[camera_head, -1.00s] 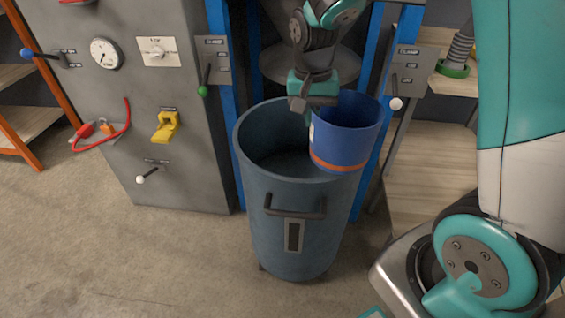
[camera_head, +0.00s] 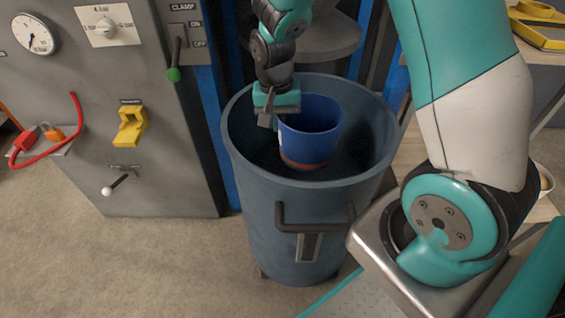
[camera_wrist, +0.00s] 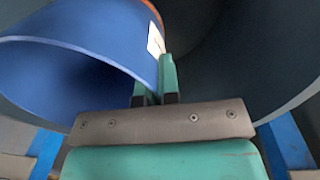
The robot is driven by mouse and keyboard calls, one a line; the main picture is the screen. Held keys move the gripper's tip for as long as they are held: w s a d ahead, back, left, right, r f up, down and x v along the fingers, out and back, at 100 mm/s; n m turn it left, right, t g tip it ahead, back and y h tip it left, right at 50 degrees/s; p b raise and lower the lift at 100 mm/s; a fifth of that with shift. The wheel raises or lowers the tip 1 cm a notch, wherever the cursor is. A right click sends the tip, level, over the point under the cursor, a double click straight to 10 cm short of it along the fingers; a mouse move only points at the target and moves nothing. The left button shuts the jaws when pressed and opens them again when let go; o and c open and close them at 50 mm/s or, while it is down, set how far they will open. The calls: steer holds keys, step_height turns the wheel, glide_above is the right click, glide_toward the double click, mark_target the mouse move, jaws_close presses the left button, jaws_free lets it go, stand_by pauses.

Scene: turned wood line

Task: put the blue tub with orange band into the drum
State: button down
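The blue tub with an orange band (camera_head: 312,128) is upright inside the mouth of the drum, its band near the bottom. The grey-blue drum (camera_head: 300,225) stands on the floor with its open top around the tub. My gripper (camera_head: 275,115) is at the tub's left rim and shut on its wall. In the wrist view the fingers of my gripper (camera_wrist: 157,88) pinch the wall of the tub (camera_wrist: 100,50), beside a white label. The drum's inner wall (camera_wrist: 240,50) shows behind. Whether the tub touches the drum's bottom is hidden.
A grey cabinet (camera_head: 95,170) with a gauge, yellow switch and levers stands left of the drum. A blue post (camera_head: 218,140) is behind the drum. A wooden bench with a yellow tray (camera_head: 540,25) is at the right.

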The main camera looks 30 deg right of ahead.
step_height(320, 180, down, 11)
steer(key=b, duration=0.3)
steer(key=shift+f, duration=0.2)
steer(key=shift+f, duration=0.2)
steer(key=c, duration=1.4)
jaws_free()
steer(key=shift+o, duration=0.2)
steer(key=shift+r, duration=0.15)
step_height(320, 180, up, 12)
steer(key=p, duration=0.4)
steer(key=s+a+r+n+y, duration=0.2)
steer(key=s+a+r+n, duration=0.5)
steer(key=s, duration=0.3)
steer(key=s+a+r+n+y, duration=0.2)
steer(key=s+a+r+n, duration=0.5)
steer(key=s+r, duration=0.3)
steer(key=shift+s+a+y, duration=0.15)
steer(key=shift+a+y, duration=0.15)
steer(key=shift+a, duration=0.2)
